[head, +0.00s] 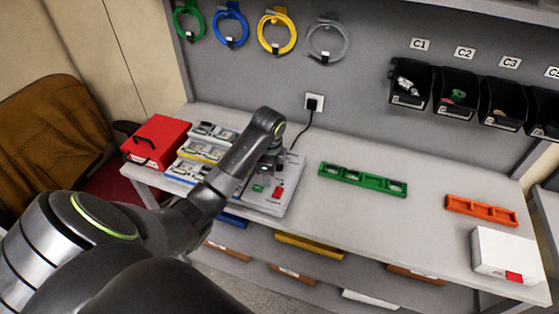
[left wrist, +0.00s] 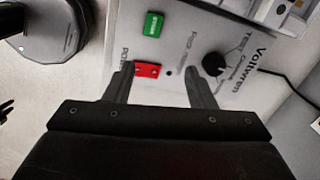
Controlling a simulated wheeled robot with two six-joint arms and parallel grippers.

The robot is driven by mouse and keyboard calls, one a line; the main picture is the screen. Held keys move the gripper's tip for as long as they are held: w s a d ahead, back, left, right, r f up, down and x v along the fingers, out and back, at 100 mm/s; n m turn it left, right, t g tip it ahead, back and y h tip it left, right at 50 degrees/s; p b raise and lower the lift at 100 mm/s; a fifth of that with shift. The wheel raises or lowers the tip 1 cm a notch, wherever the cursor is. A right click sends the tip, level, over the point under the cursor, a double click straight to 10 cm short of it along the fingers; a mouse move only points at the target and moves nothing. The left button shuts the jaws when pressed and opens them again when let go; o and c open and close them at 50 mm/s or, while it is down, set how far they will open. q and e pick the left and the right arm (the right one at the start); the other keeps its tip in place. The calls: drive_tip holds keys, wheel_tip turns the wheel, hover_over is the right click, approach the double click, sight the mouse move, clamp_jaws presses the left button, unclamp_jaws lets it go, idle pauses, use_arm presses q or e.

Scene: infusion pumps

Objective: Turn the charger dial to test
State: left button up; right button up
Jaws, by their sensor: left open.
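The charger (head: 270,202) is a light grey box on the bench, below the wall socket, partly hidden behind my left arm. In the left wrist view its panel (left wrist: 188,50) shows the lettering "Voltwren", a green block (left wrist: 153,24), a red switch (left wrist: 147,70) and a black round dial (left wrist: 215,65) with small labels around it, one reading "TEST". The exact dial setting is too small to tell. My left gripper (left wrist: 160,75) is open and empty above the panel. Its right finger is close to the dial and its left finger close to the red switch; contact cannot be told. My right gripper is not in view.
A red case (head: 157,141) and several trays of parts (head: 203,150) stand left of the charger. A black cord (head: 304,130) runs to the wall socket (head: 315,103). A green rack (head: 362,180), an orange rack (head: 481,210) and a white box (head: 505,253) lie right, with clear bench between.

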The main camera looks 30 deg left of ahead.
use_arm(q)
drive_tip(key=w+a+r+m, duration=0.35)
drive_tip(key=w+r, duration=0.55)
drive_tip(key=r, duration=0.3)
drive_tip(key=b, duration=1.2)
hover_over(278, 166)
drive_tip(key=shift+m+g+h, duration=0.4)
drive_tip(key=shift+m, duration=0.05)
drive_tip(key=f, duration=0.8)
drive_tip(key=w+f, duration=0.1)
drive_tip(key=f, duration=0.3)
drive_tip(key=shift+a+f, duration=0.1)
wheel_tip(278, 166, down, 4)
drive_tip(key=shift+r+p, duration=0.25)
drive_tip(key=shift+p, duration=0.45)
drive_tip(key=shift+s+f, duration=0.1)
drive_tip(key=shift+f, duration=0.65)
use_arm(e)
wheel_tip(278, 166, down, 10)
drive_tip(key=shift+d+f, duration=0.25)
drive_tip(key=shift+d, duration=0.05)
use_arm(q)
drive_tip(key=shift+c, duration=0.4)
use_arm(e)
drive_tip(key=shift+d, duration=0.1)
